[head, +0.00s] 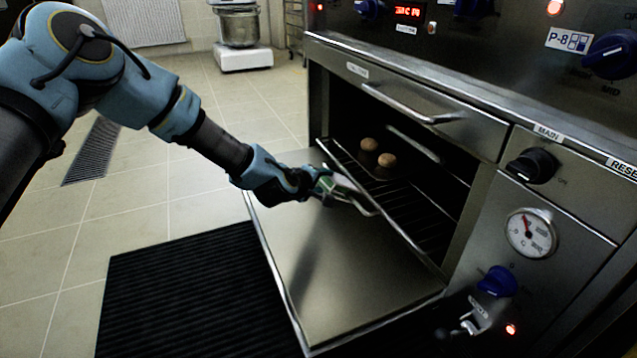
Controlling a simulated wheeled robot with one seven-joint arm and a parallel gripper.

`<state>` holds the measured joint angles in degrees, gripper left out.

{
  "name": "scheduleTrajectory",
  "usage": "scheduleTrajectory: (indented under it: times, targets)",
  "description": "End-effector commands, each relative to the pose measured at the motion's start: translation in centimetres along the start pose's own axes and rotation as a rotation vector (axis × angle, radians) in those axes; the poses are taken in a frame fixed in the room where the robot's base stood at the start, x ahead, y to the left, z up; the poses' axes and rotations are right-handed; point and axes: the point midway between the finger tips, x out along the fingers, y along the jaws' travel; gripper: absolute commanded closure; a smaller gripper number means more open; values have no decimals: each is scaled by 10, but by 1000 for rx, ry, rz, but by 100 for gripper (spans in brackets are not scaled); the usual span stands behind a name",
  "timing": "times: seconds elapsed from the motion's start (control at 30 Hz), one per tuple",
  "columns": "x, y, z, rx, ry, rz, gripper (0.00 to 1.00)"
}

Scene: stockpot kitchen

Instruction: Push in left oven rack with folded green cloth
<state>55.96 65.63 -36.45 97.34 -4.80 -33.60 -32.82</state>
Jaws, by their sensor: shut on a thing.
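The oven rack (432,222) is a dark wire shelf inside the open oven, with its bright front bar running along the oven mouth. Two round brown buns (369,145) sit toward its left back part. My gripper (345,190) is at the left front part of the rack, over the lowered door. It is shut on a small green cloth (325,184), which shows between the fingers close to the rack's front bar. Whether the cloth touches the bar is hard to tell. The fingertips are small and partly hidden.
The oven door (350,280) is folded down flat below the rack. A drawer-like panel with a handle (408,106) is above the opening. Knobs and a gauge (531,233) are at right. A black mat (195,300) lies on the tiled floor.

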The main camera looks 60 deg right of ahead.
Motion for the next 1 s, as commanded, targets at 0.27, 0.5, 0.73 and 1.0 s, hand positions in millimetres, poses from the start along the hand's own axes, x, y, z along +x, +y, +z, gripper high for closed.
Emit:
scheduleTrajectory:
  times: [0.27, 0.5, 0.73, 1.0]
  targets:
    - [13, 11, 10, 1, -1, 1, 100]
    - [24, 20, 18, 0, -1, 1, 100]
    - [32, 27, 24, 0, -1, 1, 100]
    - [34, 28, 25, 0, 0, 0, 100]
